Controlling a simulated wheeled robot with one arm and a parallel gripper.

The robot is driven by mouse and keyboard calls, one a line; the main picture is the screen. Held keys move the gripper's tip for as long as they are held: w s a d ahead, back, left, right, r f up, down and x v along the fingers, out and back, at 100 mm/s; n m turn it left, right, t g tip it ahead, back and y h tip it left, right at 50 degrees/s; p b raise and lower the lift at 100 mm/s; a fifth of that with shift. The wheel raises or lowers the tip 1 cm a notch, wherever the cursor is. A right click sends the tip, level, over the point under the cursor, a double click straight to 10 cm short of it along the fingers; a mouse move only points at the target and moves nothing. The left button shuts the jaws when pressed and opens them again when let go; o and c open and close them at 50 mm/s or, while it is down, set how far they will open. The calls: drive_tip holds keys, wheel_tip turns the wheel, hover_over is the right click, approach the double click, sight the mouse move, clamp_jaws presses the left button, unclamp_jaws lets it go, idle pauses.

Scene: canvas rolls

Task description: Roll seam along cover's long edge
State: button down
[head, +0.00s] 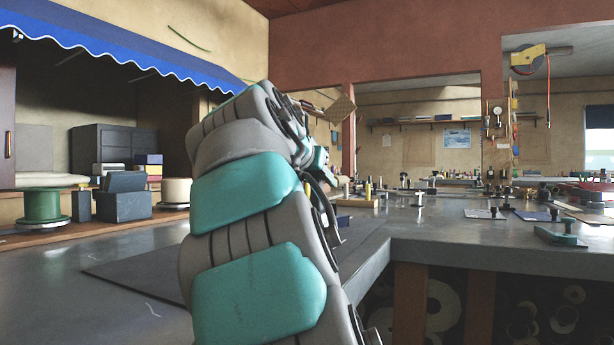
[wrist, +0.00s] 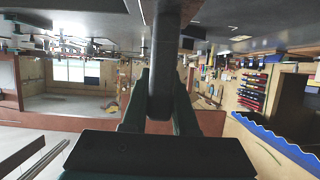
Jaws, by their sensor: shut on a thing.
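In the wrist view my gripper (wrist: 160,98) is shut on a dark, bar-like handle (wrist: 164,50), which runs up between the two fingers. It is probably the seam roller's handle; its working end is not clear. In the head view my arm covers the middle, and the gripper and held tool are mostly hidden behind it. A flat dark sheet (head: 135,272), possibly the cover, lies on the grey bench to the left of my arm.
The grey bench (head: 355,262) continues right, crowded with small tools and upright pieces. A teal-based tool (head: 560,237) lies near its right front edge. A green spool (head: 42,206) and dark boxes (head: 124,198) stand left under a blue awning (head: 110,45). Rolls sit beneath the bench.

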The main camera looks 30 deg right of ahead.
drive_tip(key=w+d+p, duration=0.4)
drive_tip(key=w+d, duration=0.1)
drive_tip(key=d, duration=0.3)
drive_tip(key=w+d+p, duration=0.4)
drive_tip(key=w+d, duration=0.1)
drive_tip(key=d, duration=0.3)
wheel_tip(320, 180, down, 5)
drive_tip(key=b, duration=0.4)
drive_tip(key=shift+r+b, duration=0.1)
drive_tip(key=shift+b, duration=0.25)
drive_tip(key=shift+w+f+b, duration=0.1)
drive_tip(key=shift+f+b, duration=0.4)
drive_tip(key=shift+f, duration=0.1)
drive_tip(key=shift+a, duration=0.1)
drive_tip(key=shift+s+a+f+b, duration=0.2)
drive_tip(key=shift+s+a+b, duration=0.2)
drive_tip(key=shift+a+b, duration=0.05)
drive_tip(key=shift+s+a+r+b, duration=0.1)
drive_tip(key=shift+s+a+b, duration=0.3)
drive_tip(key=shift+a, duration=0.25)
drive_tip(key=shift+s, duration=0.1)
drive_tip(key=shift+s+a+b, duration=0.35)
drive_tip(key=shift+s+a, duration=0.05)
drive_tip(key=shift+a, duration=0.25)
drive_tip(key=shift+s+a+b, duration=0.35)
drive_tip(key=shift+a, duration=0.25)
